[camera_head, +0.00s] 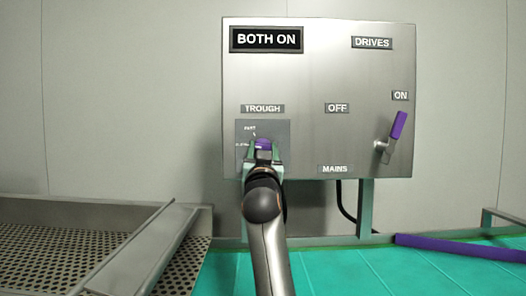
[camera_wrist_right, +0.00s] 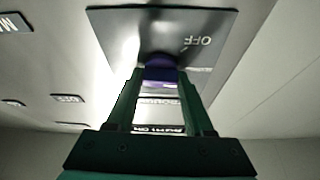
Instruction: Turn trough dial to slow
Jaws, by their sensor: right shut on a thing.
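The trough dial is a purple knob (camera_head: 264,144) on a small dark plate (camera_head: 278,130) under the TROUGH label, at the lower left of the metal panel (camera_head: 310,70). The plate carries FAST at its top and another label at its left, partly hidden. My right gripper (camera_head: 263,154) is shut on the knob. In the right wrist view the knob (camera_wrist_right: 160,73) sits between the fingertips, and the plate (camera_wrist_right: 120,25) shows OFF. The dial's pointer is hidden, so its setting cannot be told. My left gripper is not in view.
A purple-handled lever (camera_head: 397,126) stands tilted up at the panel's right, near ON. A sign (camera_head: 267,39) reads BOTH ON. A perforated metal tray (camera_head: 60,240) lies at left, a teal surface (camera_head: 350,272) at right with a purple bar (camera_head: 460,247).

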